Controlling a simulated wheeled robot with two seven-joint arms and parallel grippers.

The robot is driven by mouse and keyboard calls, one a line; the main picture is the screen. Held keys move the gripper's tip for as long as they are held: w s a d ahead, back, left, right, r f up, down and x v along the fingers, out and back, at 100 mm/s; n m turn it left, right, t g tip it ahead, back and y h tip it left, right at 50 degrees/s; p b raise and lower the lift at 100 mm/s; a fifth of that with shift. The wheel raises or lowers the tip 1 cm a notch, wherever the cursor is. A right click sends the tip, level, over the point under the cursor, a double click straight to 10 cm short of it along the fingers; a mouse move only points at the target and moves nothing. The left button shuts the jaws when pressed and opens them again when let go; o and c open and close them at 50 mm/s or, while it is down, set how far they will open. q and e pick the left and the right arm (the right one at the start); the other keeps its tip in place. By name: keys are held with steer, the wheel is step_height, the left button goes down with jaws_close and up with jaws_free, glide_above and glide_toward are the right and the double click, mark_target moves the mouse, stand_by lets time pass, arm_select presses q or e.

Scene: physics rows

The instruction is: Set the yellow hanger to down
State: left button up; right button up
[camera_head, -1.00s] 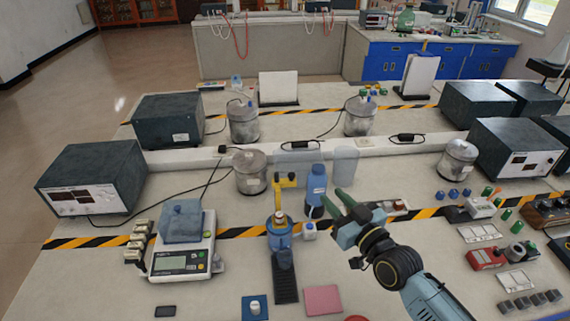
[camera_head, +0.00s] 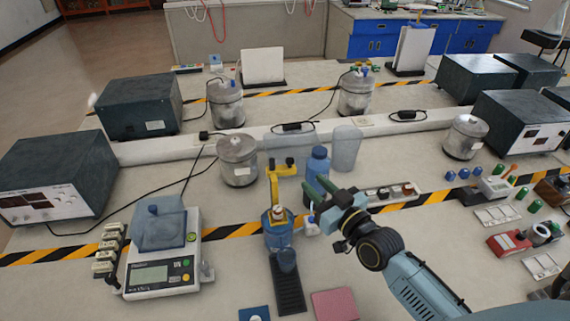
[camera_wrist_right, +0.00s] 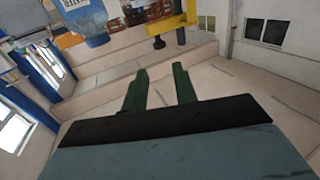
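The yellow hanger (camera_head: 278,167) is a yellow arm standing up from a blue-bodied device (camera_head: 277,230) near the middle of the bench. A black ribbed strip (camera_head: 288,285) lies in front of the device. My right gripper (camera_head: 316,190) has green fingers and is just right of the hanger, apart from it in the head view. In the right wrist view its fingers (camera_wrist_right: 160,90) are spread with nothing between them. A yellow piece (camera_wrist_right: 160,18), likely the hanger, shows beyond them at the top. My left gripper is in no view.
A blue bottle (camera_head: 317,165) stands close behind my right gripper, with a clear beaker (camera_head: 346,148) farther back. A metal canister (camera_head: 237,160) stands left of the hanger. A balance (camera_head: 160,270) is at the left front. A pink pad (camera_head: 335,304) lies at the front.

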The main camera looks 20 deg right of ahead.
mark_target(292, 163)
steer(key=w, duration=0.4)
steer(key=w+a, duration=0.1)
steer(key=w, duration=0.3)
steer(key=w+a, duration=0.1)
steer(key=w, duration=0.4)
steer(key=shift+w, duration=0.1)
steer(key=shift+c, duration=0.5)
jaws_close()
steer(key=shift+f, duration=0.15)
